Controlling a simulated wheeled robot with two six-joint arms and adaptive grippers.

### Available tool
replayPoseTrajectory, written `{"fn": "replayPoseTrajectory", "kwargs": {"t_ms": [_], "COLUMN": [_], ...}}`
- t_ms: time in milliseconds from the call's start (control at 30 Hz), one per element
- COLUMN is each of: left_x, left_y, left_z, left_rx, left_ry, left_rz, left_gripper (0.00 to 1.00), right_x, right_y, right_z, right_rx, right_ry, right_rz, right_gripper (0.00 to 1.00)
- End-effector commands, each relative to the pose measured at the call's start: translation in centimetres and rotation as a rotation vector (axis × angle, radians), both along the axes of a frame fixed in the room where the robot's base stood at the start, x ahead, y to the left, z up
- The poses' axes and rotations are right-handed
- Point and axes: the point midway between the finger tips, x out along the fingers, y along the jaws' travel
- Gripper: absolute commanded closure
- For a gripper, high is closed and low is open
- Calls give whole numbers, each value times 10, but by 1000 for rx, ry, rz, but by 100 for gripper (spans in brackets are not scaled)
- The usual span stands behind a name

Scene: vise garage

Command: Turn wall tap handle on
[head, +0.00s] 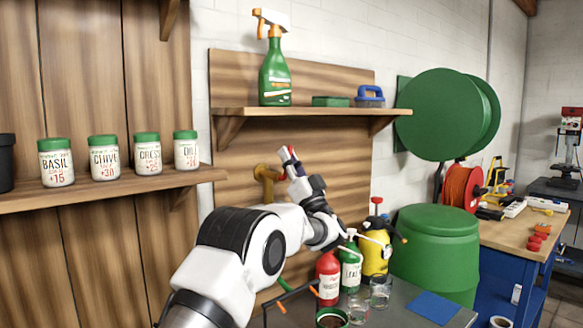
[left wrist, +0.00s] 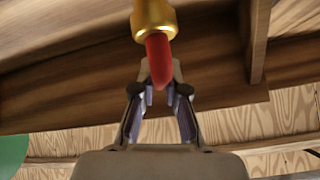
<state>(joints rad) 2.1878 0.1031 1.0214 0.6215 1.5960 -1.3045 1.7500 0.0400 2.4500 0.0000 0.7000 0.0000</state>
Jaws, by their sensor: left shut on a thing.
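The brass wall tap (head: 264,174) is on the wooden wall panel below the shelf. Its body is partly hidden by my left gripper and arm. In the left wrist view, the tap's gold part (left wrist: 153,17) is at the top, and its red handle (left wrist: 158,58) reaches down between my fingers. My left gripper (head: 289,160) is at the tap, shut on the red handle. In the left wrist view, the fingertips of my left gripper (left wrist: 160,86) sit on both sides of the handle's end. My right gripper is not in view.
A shelf (head: 300,112) above the tap holds a green spray bottle (head: 275,78). A shelf with several spice jars (head: 104,158) is at left. Below, a grey table (head: 395,318) holds a red bottle (head: 328,278), a yellow sprayer (head: 375,253) and glasses. A green barrel (head: 434,255) stands right.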

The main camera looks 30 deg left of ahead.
Motion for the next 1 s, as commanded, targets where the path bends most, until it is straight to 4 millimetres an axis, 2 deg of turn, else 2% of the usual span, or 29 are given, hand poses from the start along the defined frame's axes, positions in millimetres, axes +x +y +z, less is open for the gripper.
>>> {"fn": "replayPoseTrajectory", "kwargs": {"t_ms": [33, 567, 600, 667, 1000], "left_x": [0, -1, -1, -1, -2], "left_y": [0, 1, 1, 1, -1], "left_z": [-5, -4, -4, -4, -3], "left_rx": [-6, -15, -15, -15, -14], "left_ry": [-7, -34, -34, -34, -37], "left_rz": [1, 2, 2, 2, 0], "left_gripper": [100, 100, 81, 62, 62], "right_x": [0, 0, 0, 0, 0], "right_y": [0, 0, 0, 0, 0], "right_z": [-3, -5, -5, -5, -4], "right_rx": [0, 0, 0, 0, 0], "right_ry": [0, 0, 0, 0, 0], "right_rz": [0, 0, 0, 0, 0], "right_gripper": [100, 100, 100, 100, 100]}}
